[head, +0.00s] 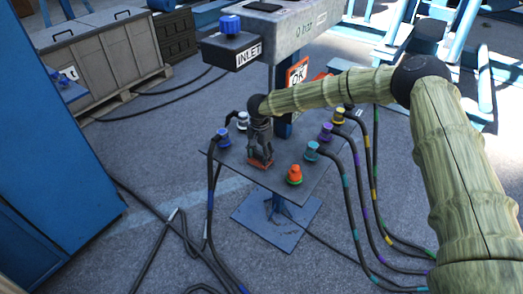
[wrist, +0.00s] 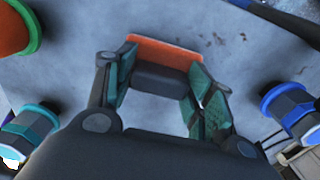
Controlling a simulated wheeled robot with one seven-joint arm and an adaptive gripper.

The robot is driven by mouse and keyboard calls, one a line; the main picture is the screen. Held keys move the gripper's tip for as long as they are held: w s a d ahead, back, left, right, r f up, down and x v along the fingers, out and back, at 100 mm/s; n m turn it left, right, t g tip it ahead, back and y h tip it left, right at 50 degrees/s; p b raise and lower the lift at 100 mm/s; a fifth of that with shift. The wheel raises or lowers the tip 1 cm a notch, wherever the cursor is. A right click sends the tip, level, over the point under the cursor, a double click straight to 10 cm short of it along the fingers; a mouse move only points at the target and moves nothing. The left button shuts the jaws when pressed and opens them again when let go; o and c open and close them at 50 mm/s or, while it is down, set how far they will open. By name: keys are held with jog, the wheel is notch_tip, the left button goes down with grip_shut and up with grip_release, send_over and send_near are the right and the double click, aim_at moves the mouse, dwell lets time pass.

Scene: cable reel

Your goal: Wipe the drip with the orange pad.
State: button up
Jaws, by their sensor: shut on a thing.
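My gripper (head: 260,150) points down over the small grey table (head: 229,173). In the wrist view my gripper (wrist: 162,78) has its fingers closed on both sides of the dark block of the orange pad (wrist: 165,52). The orange pad (head: 260,164) also shows low under my gripper in the head view, at or just above the tabletop; I cannot tell if it touches. The drip is not clear in either view. A few small dark specks (wrist: 213,40) show on the tabletop beside the pad in the wrist view, but I cannot tell if they are it.
An orange and green plug (head: 294,175) stands right of my gripper. Blue (head: 223,137), white (head: 242,120), teal (head: 312,150), purple (head: 326,132) and yellow (head: 339,115) connectors with cables ring the tabletop. A box marked INLET (head: 232,51) hangs behind.

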jog(key=shift+s+a+f, duration=0.15)
jog(key=shift+s+a, duration=0.35)
jog(key=shift+s, duration=0.25)
jog(key=shift+p, duration=0.3)
jog(key=shift+r+p, duration=2.05)
jog(key=shift+r, duration=1.05)
jog(key=shift+w+r, duration=0.1)
notch_tip(320, 180, up, 3)
jog(key=p, duration=0.2)
jog(key=shift+p, duration=0.4)
jog(key=shift+w, duration=0.15)
